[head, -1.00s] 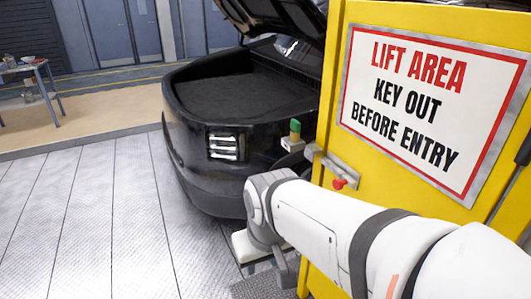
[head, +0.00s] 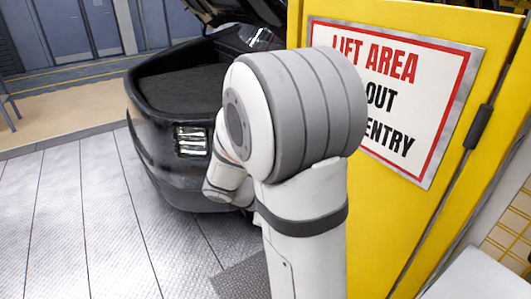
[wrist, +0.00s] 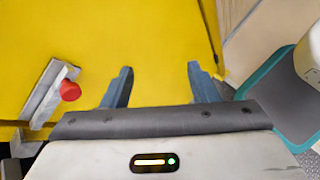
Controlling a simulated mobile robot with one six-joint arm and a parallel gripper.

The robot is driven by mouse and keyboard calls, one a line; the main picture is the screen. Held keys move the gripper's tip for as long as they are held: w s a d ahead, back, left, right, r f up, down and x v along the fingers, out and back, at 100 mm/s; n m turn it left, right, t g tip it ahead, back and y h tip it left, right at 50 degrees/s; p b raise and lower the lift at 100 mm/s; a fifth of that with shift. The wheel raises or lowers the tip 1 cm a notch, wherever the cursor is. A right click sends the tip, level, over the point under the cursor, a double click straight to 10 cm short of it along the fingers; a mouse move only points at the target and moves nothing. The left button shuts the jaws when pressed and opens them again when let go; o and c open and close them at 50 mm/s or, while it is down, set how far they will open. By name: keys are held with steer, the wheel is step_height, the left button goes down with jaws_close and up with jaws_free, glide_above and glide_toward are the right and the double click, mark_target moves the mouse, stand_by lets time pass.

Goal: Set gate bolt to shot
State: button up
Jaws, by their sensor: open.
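The gate bolt shows in the wrist view as a red knob (wrist: 70,91) on a grey metal bar (wrist: 47,94), mounted on the yellow gate (wrist: 160,35) at the left. My gripper (wrist: 159,70) is open and empty, with its two blue-grey fingers pointing at the bare yellow panel. The knob lies to the left of the left finger, apart from it. In the head view the yellow gate (head: 410,220) stands at the right, and my arm hides the bolt and my gripper. I cannot tell the bolt's exact position.
A sign (head: 420,75) reading "LIFT AREA" is fixed to the gate, partly covered by my arm. A black car (head: 160,140) with its lid raised stands behind the gate at the left. The grey plank floor (head: 90,220) at the left is clear.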

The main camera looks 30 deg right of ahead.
steer(key=w+d+f+n+t+h+p, duration=0.1)
steer(key=w+d+n+t+h, duration=0.3)
steer(key=w, duration=0.3)
steer(key=w+d+f+n+t+h+p, duration=0.1)
steer(key=w+d+f+n+h, duration=0.1)
steer(key=w+n+h, duration=0.3)
steer(key=shift+n+y, duration=0.6)
steer(key=shift+y, duration=0.1)
steer(key=d, duration=0.2)
steer(key=w+d+p, duration=0.1)
steer(key=d, duration=0.4)
steer(key=shift+w+d+r, duration=0.15)
steer(key=shift+w+d, duration=0.1)
steer(key=shift+w, duration=0.1)
steer(key=shift+c, duration=0.2)
